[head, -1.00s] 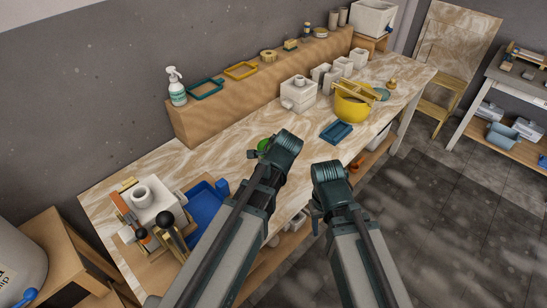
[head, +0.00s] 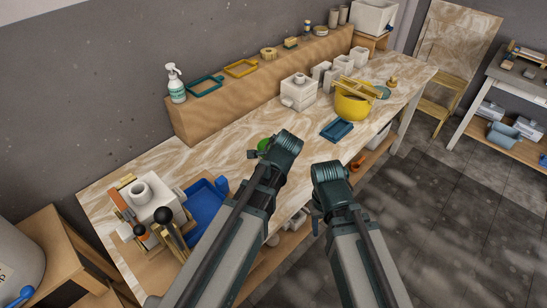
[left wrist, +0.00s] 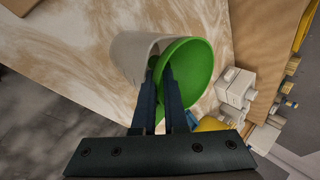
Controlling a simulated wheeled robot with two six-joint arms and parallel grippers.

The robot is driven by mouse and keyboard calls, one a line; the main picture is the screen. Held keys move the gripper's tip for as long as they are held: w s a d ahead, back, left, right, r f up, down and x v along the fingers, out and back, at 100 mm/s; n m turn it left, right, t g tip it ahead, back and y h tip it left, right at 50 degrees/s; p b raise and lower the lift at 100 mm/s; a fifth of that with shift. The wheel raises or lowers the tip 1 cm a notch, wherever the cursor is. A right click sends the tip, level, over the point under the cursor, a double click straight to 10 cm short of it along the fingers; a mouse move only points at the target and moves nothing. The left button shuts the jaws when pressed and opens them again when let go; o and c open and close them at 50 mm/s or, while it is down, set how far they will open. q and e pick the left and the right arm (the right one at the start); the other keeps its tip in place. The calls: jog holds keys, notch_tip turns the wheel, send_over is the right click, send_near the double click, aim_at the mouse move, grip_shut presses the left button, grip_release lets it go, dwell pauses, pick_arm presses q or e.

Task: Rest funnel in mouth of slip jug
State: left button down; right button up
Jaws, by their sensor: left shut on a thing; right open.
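The green funnel (left wrist: 190,68) is between the fingers of my left gripper (left wrist: 166,78) in the left wrist view, which is shut on it. In the head view only a bit of the green funnel (head: 264,145) shows beside my left arm. A white, round-walled vessel, apparently the slip jug (left wrist: 129,57), stands right behind the funnel, which overlaps its side. I cannot tell whether the spout is inside its mouth. The jug is hidden in the head view. My right gripper (head: 317,218) is open, low in front of the bench edge and away from both.
On the bench (head: 235,142) are a blue tray (head: 205,205), a white mould (head: 155,200), a teal tray (head: 337,130) and a yellow bucket (head: 352,105). A wooden shelf (head: 215,115) with a spray bottle (head: 176,85) runs along the wall.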

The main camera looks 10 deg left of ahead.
pick_arm(q)
jog(key=shift+s+f, duration=0.1)
jog(key=shift+f, duration=0.05)
jog(key=c, duration=0.9)
grip_release()
jog(key=shift+o, duration=0.6)
jog(key=shift+d, duration=0.1)
jog(key=shift+s+d+r+p, duration=0.1)
jog(key=shift+s+r+p, duration=0.05)
jog(key=shift+r+p, duration=0.4)
jog(key=shift+p+v, duration=2.25)
jog(key=shift+v, duration=0.65)
